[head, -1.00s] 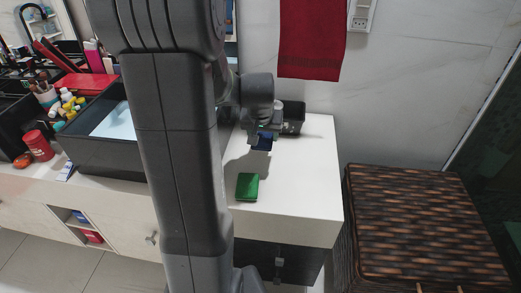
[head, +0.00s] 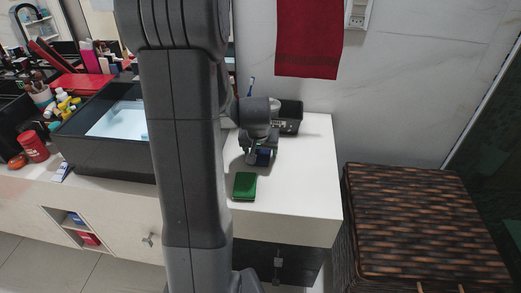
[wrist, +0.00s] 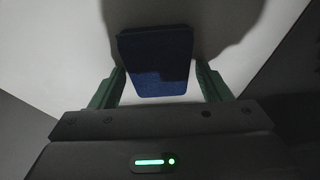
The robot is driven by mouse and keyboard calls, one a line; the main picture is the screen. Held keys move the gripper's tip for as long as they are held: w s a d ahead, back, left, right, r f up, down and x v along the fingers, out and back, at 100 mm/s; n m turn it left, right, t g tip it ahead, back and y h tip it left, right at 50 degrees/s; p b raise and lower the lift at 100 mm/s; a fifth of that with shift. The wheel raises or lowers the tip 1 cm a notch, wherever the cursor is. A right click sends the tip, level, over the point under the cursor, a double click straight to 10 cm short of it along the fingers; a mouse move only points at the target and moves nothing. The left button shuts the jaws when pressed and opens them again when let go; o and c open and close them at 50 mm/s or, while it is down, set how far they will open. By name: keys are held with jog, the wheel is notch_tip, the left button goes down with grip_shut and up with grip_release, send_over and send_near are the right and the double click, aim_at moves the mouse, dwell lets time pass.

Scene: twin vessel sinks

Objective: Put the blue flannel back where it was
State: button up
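The blue flannel (head: 263,156) is a small folded dark-blue pad at the counter, behind the green pad. In the wrist view the blue flannel (wrist: 158,62) lies between my two fingers, its upper part in shadow. My gripper (head: 262,160) points down at it from above. In the wrist view my gripper (wrist: 160,72) has its fingers spread to either side of the flannel, with narrow gaps; the left gap is hardly visible. Whether the flannel rests fully on the counter is hard to tell.
The green pad (head: 244,186) lies on the white counter (head: 300,190) just in front. A black box (head: 289,117) stands behind, near the wall. The black basin (head: 90,150) is to the left, a wicker hamper (head: 425,225) to the right. The counter right of my gripper is clear.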

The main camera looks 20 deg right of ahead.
jog(key=shift+o, duration=0.3)
jog(key=shift+r, duration=0.4)
jog(key=p+v, duration=0.2)
jog(key=v, duration=0.9)
jog(key=shift+r, duration=0.25)
jog(key=shift+s+f, duration=0.1)
jog(key=b+x, duration=0.2)
jog(key=x, duration=1)
jog(key=shift+f, duration=0.2)
jog(key=shift+r, duration=0.2)
